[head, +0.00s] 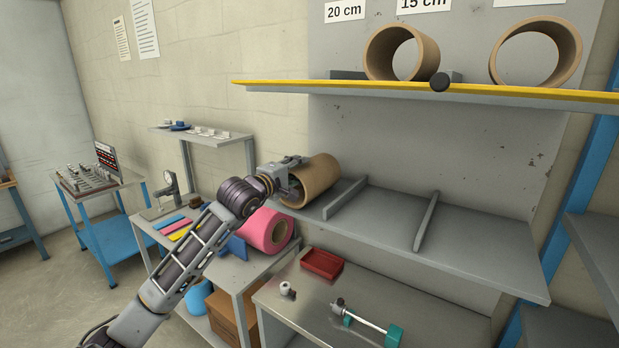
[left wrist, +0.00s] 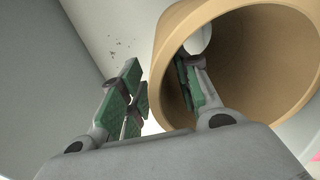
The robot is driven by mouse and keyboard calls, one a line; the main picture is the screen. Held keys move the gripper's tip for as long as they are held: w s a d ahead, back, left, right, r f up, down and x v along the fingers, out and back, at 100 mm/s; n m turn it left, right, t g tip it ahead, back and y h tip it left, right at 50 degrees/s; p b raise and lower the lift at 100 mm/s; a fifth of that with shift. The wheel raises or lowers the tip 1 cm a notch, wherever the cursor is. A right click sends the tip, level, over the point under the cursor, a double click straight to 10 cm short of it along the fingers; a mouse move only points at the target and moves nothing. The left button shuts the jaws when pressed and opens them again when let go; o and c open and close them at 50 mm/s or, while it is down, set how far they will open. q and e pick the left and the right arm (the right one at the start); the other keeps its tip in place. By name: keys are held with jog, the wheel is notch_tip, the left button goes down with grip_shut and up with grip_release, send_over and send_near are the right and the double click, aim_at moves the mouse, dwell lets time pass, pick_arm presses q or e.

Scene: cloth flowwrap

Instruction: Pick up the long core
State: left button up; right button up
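A long tan cardboard core (head: 322,176) lies at the left end of the lower grey shelf, its open end facing me. My left gripper (head: 290,180) is at that open end. In the left wrist view the core (left wrist: 172,45) fills the right side. The gripper (left wrist: 160,95) is open, with one green-padded finger inside the bore and the other outside the wall. A gap shows between the outer finger and the wall. Two more tan cores, a left one (head: 428,52) and a right one (head: 572,50), stand on the upper shelf. My right gripper is not in view.
The yellow-edged upper shelf (head: 480,91) overhangs the lower shelf (head: 480,260), which has upright dividers (head: 427,222). Below are a pink roll (head: 262,232), a red tray (head: 322,263) and a teal-ended tool (head: 393,336) on tables. The lower shelf's right part is clear.

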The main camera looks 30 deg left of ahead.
pick_arm(q)
jog(key=shift+c, duration=0.5)
grip_shut()
jog(key=shift+r, duration=0.1)
